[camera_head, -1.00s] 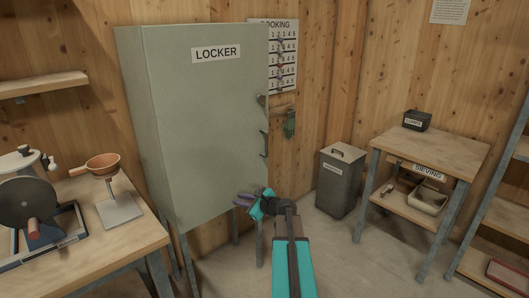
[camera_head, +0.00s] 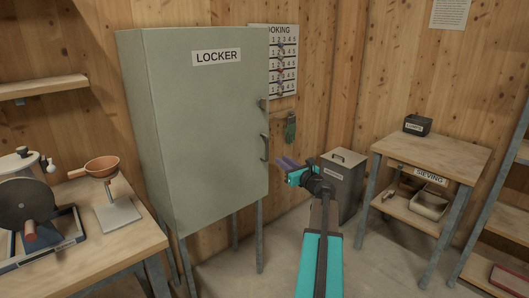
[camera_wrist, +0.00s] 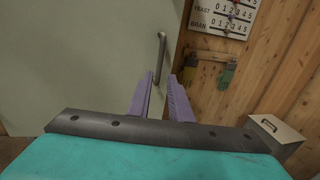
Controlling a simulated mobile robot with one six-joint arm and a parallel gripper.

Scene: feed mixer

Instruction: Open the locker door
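The grey-green locker (camera_head: 205,125) stands on legs with its door shut, a white LOCKER label near the top. A dark vertical bar handle (camera_head: 265,147) sits near the door's right edge, with a small latch-like part (camera_head: 263,104) above it. In the wrist view the handle (camera_wrist: 160,58) shows just beyond the fingertips. My gripper (camera_head: 282,163) is to the right of the handle in the head view, its purple fingers pointing toward the locker. In the wrist view my gripper (camera_wrist: 163,82) has its fingers apart, with nothing between them.
A grey bin (camera_head: 347,170) stands behind my arm. A sieving table (camera_head: 440,153) is at right, and a workbench (camera_head: 90,235) with tools is at left.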

